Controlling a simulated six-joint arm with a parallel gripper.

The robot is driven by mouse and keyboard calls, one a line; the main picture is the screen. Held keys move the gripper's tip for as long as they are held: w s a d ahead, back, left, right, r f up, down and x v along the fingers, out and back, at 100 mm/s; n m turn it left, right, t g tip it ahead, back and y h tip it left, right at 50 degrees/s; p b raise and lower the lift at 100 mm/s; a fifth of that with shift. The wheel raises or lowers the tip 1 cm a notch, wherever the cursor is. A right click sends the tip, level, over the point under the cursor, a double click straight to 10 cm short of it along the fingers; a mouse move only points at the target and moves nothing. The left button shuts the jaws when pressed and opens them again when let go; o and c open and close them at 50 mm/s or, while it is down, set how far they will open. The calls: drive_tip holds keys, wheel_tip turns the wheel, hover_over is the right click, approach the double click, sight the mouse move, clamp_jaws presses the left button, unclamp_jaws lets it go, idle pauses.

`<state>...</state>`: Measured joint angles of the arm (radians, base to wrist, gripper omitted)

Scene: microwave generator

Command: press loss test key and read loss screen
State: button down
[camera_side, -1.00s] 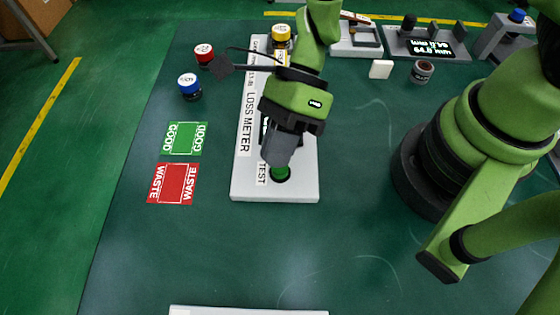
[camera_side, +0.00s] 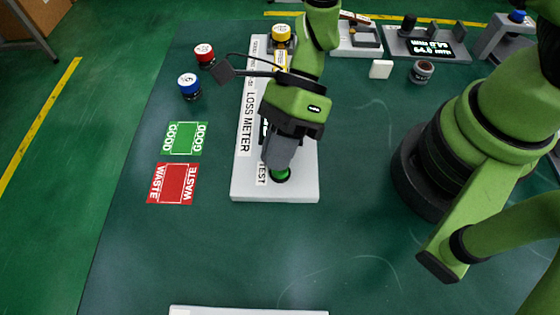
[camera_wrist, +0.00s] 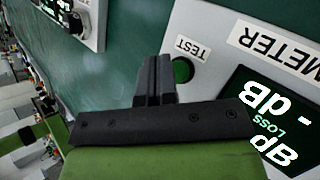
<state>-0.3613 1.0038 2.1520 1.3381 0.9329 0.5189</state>
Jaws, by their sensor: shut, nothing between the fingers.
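The loss meter (camera_side: 303,188) is a long white box on the green mat, with "LOSS METER" and "TEST" labels. Its green test key (camera_side: 282,176) sits at the near end; it also shows beside the fingers in the wrist view (camera_wrist: 183,70). My gripper (camera_side: 278,170) is shut and empty, pointing down at the key; its fingers (camera_wrist: 154,62) partly cover the key. I cannot tell whether they touch or press it. The loss screen (camera_wrist: 239,85) shows upside down in the wrist view, with a dash, "dB" and "Loss", no number readable. The gripper mostly hides it in the side view.
A device with a lit display (camera_side: 425,47) stands at the back. The near mat is mostly clear.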

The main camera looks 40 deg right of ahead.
drive_tip(key=shift+f, duration=0.55)
idle(0.4)
drive_tip(key=shift+r, duration=1)
drive_tip(key=shift+r, duration=2.5)
